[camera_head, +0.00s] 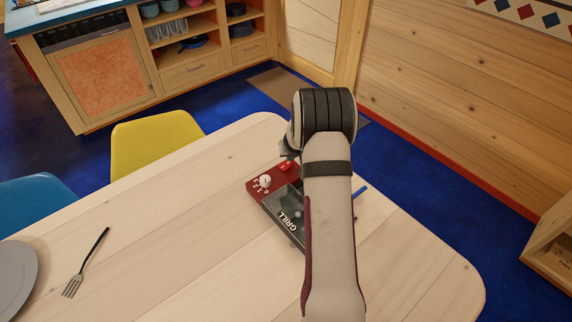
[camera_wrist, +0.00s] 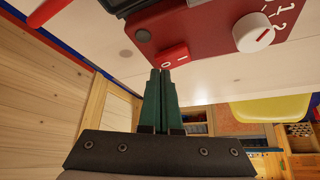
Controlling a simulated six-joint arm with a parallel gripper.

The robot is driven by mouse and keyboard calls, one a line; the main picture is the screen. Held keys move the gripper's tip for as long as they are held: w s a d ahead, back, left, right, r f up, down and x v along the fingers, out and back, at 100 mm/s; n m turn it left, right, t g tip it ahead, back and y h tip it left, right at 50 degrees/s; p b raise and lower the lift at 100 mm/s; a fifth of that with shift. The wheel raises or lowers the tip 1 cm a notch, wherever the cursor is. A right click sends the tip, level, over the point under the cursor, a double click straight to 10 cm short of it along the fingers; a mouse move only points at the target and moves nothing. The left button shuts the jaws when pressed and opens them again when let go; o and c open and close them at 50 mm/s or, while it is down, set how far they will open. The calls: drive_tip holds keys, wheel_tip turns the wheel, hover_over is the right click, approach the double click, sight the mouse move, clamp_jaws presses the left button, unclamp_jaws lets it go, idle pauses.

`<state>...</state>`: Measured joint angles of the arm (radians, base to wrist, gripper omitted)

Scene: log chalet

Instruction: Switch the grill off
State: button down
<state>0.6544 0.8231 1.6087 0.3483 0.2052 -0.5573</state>
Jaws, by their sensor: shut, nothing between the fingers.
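The grill (camera_head: 278,210) is a red unit with a dark lid lettered GRILL on the wooden table; my arm covers its right part. Its front panel carries a red rocker switch (camera_head: 285,167) and a white knob (camera_head: 265,181) with numbers beside it. In the wrist view the red switch (camera_wrist: 174,55) bears O and I marks, and the white knob (camera_wrist: 253,32) is to its right. My gripper (camera_wrist: 160,72) is shut and empty, its green fingertips close to the O end of the switch. I cannot tell whether they touch, or which way the switch is tipped.
The pale wooden table (camera_head: 190,225) holds a fork (camera_head: 85,263) and a grey plate (camera_head: 14,275) at the left. A blue stick-like thing (camera_head: 360,190) shows right of my arm. A yellow chair (camera_head: 155,140) stands at the table's far edge.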

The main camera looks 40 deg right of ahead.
sight(291, 163)
drive_tip(key=shift+f, duration=0.3)
drive_tip(key=shift+r, duration=0.7)
wheel_tip(291, 163, up, 5)
idle(0.6)
